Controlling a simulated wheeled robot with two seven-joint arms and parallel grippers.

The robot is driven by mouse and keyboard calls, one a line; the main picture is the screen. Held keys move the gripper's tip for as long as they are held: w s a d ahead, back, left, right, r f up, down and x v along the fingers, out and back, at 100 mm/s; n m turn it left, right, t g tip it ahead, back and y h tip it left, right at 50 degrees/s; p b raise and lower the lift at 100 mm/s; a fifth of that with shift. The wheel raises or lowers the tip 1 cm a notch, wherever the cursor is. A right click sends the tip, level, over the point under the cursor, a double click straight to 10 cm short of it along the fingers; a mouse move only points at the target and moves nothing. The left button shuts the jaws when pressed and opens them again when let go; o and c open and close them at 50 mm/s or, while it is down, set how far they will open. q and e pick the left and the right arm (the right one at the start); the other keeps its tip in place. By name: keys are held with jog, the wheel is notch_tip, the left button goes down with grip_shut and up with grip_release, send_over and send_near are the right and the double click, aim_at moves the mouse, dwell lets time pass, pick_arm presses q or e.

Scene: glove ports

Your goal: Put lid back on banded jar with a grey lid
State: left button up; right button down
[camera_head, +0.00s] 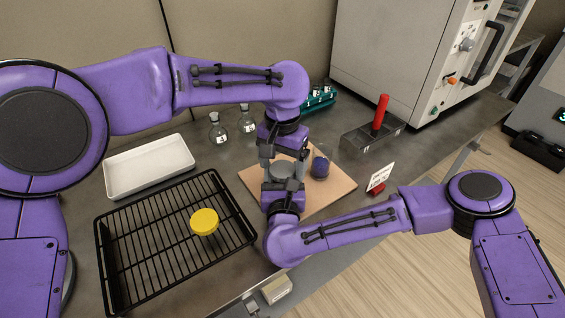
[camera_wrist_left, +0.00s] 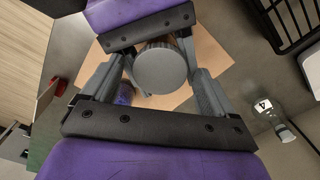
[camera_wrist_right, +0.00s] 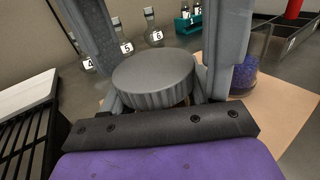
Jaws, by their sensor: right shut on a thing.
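The grey ribbed lid (camera_wrist_right: 155,78) lies level between my two grippers and shows from above in the left wrist view (camera_wrist_left: 160,70). The jar is mostly hidden under it; I cannot see its bands or whether the lid is fully seated. My right gripper (camera_head: 280,186) comes from the near side, its fingers below the lid's rim, shut on the jar. My left gripper (camera_head: 283,155) comes from the far side, its fingers open on either side of the lid with nothing clearly gripped.
A tan board (camera_head: 328,193) lies beneath, with a beaker of purple grains (camera_head: 320,167) close beside. A black rack (camera_head: 150,250) bears a yellow-lidded jar (camera_head: 204,221). A white tray (camera_head: 150,165), flasks (camera_head: 218,130), a bin with a red-handled tool (camera_head: 381,112) and a sign (camera_head: 380,177) stand around.

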pick_arm(q)
notch_tip(320, 180, up, 4)
jog(key=shift+r, duration=0.25)
jog(key=shift+o, duration=1.1)
jog(key=shift+r, duration=0.1)
pick_arm(e)
jog(key=shift+c, duration=0.9)
grip_release()
pick_arm(q)
notch_tip(320, 180, up, 12)
